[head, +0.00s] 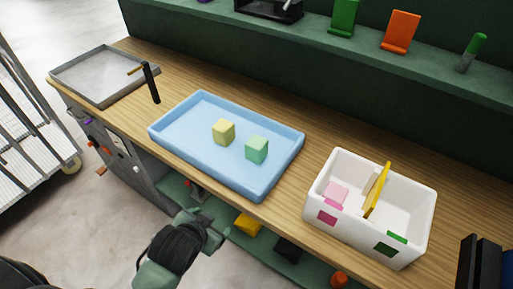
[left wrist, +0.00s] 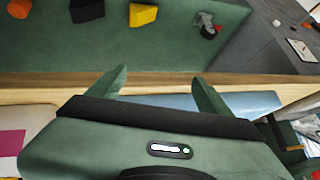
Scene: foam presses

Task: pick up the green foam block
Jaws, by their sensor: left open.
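The green foam block (head: 257,149) sits in the blue tray (head: 165,131) on the wooden bench, to the right of a yellow foam block (head: 224,131). My left gripper (head: 212,229) is in front of the bench's near edge, below and apart from the tray. In the left wrist view my left gripper (left wrist: 160,76) is open with nothing between its fingers. That view shows part of the blue tray (left wrist: 262,102), but neither block. My right gripper is not in view.
A white divided box (head: 319,196), with a pink block and a yellow divider, stands right of the tray. A grey tray (head: 78,88) and black-handled tool (head: 151,83) are at left. A lower green shelf (left wrist: 170,45) holds several items.

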